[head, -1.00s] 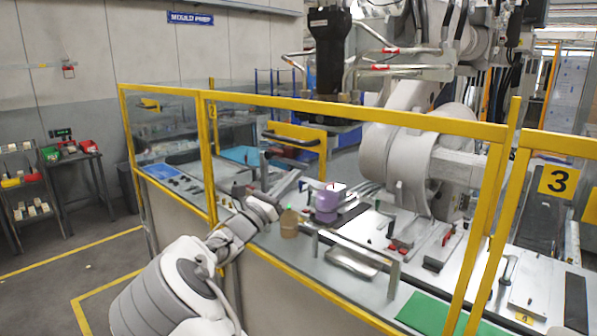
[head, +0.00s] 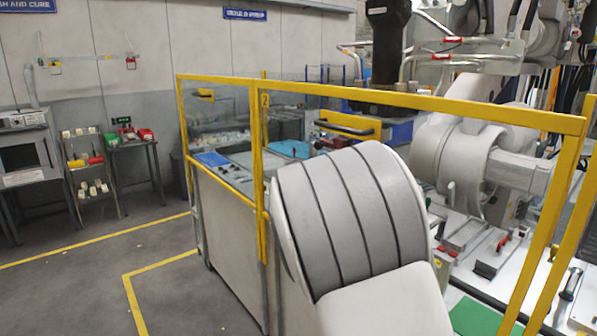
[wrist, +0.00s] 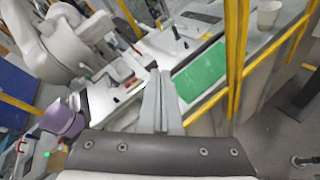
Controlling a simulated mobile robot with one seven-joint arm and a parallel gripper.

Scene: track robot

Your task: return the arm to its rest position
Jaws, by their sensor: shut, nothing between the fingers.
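My arm shows large in the head view, its white and grey ribbed link folded up in front of the fenced cell and covering much of the bench. My gripper is hidden behind it there. In the wrist view my gripper (wrist: 163,98) has its two grey fingers together with nothing between them. It points over the cell bench, near a green mat (wrist: 201,73). A purple rounded object (wrist: 62,118) lies at the left of the wrist view, apart from the fingers.
Yellow-framed clear fencing (head: 400,98) runs close around the arm. A large white industrial robot (head: 455,150) stands inside the cell. A white cup (wrist: 268,12) shows in the wrist view. Open floor (head: 90,270) lies to the left, with shelves and a table (head: 135,143) by the wall.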

